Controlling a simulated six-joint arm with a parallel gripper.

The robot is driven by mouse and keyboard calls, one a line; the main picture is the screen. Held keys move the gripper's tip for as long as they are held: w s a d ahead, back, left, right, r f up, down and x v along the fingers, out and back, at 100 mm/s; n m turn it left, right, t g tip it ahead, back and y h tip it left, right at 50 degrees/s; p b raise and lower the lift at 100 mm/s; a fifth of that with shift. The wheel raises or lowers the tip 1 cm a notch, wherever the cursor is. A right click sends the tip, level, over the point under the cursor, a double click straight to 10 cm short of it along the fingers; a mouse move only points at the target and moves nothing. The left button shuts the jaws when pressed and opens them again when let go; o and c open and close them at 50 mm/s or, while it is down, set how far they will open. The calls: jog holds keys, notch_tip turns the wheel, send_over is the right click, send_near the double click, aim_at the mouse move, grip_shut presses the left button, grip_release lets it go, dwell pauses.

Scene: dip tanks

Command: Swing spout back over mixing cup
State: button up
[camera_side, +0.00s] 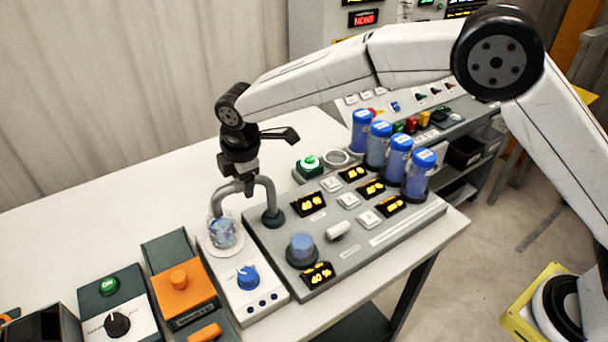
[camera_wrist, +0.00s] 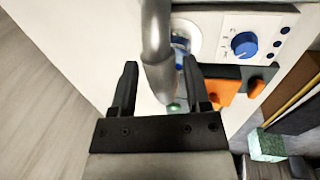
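The spout is a grey curved pipe (camera_side: 267,187) rising from a dark round base on the grey control panel. Its outlet end hangs over the clear mixing cup (camera_side: 222,234), which holds something bluish and stands on a white round pad. My gripper (camera_side: 238,186) is at the top of the spout, pointing down. In the wrist view the spout (camera_wrist: 157,45) passes between the two black fingers of my gripper (camera_wrist: 158,66). The fingers are apart, with narrow gaps showing beside the pipe. The spout partly hides the cup (camera_wrist: 181,47) there.
Orange and dark units (camera_side: 183,290) are at front left. The table's back left is clear.

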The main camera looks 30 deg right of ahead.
grip_shut()
dwell(1.2)
